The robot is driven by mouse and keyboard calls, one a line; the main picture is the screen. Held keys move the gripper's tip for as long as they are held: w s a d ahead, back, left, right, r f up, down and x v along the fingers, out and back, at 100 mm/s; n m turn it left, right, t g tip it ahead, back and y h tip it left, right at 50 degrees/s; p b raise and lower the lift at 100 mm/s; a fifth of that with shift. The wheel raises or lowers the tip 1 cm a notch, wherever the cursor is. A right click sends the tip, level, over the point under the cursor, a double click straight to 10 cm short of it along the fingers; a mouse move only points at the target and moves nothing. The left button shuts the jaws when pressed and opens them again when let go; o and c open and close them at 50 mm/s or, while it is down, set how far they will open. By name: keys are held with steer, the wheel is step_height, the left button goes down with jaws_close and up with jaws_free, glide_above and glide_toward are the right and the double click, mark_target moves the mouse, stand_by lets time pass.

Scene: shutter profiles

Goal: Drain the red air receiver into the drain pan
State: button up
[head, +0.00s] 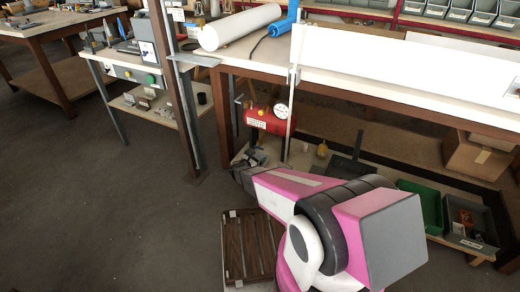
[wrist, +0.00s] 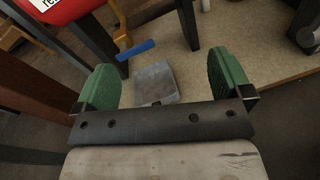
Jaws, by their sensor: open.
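The red air receiver (head: 270,121) sits under the bench in the head view, with a white-faced gauge (head: 281,110) on it. Its red body (wrist: 62,8) also shows at the upper left of the wrist view. Below it is a brass-coloured fitting (wrist: 121,18) with a blue lever (wrist: 136,49). A grey, square-looking piece (wrist: 153,82) lies beyond my fingers; I cannot tell whether it is the drain pan. My gripper (wrist: 164,83) is open and empty, its green fingers on either side of the grey piece in the picture. The blue lever is beyond the fingertips, apart from them.
Dark bench legs (wrist: 180,22) stand close around the gripper. The lower shelf holds a small yellow item (head: 322,149), a green bin (head: 420,203) and a grey bin (head: 470,222). A brown slatted pallet (head: 248,245) lies on the floor. Floor at the left is clear.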

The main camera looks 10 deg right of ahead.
mark_target(258, 148)
steer(key=w+a+f+n+t+y, duration=0.1)
steer(key=w+a+f+n+t, duration=0.1)
steer(key=a+f+n+t, duration=0.15)
steer(key=shift+g, duration=0.45)
steer(key=x, duration=1)
steer(key=shift+w+d+r, duration=0.1)
steer(key=shift+w+d, duration=0.15)
steer(key=shift+w, duration=0.05)
steer(key=c, duration=0.9)
